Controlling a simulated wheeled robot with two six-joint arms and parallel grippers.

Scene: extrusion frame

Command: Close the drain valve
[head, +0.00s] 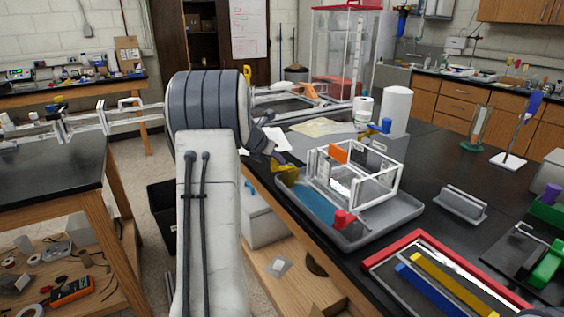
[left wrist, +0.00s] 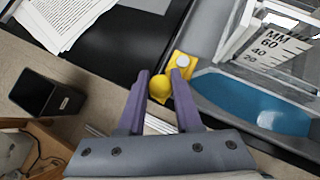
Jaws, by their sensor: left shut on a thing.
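The drain valve is a yellow fitting with a rounded yellow knob (left wrist: 160,88) and a yellow body (left wrist: 187,107) carrying a pale round cap. It sits at the tray's edge, beside the blue pool. My left gripper (left wrist: 161,80) has its two purple fingers shut on the yellow knob, one on each side. The handle's exact angle is hard to tell. My right gripper is not in view.
The grey tray (head: 376,232) holds a white extrusion frame (head: 375,190) and blue liquid (head: 313,203). A red knob (head: 344,219) stands at the tray's front. A white cylinder (head: 396,110) stands behind it. Papers (left wrist: 66,18) lie on the black bench beside the valve.

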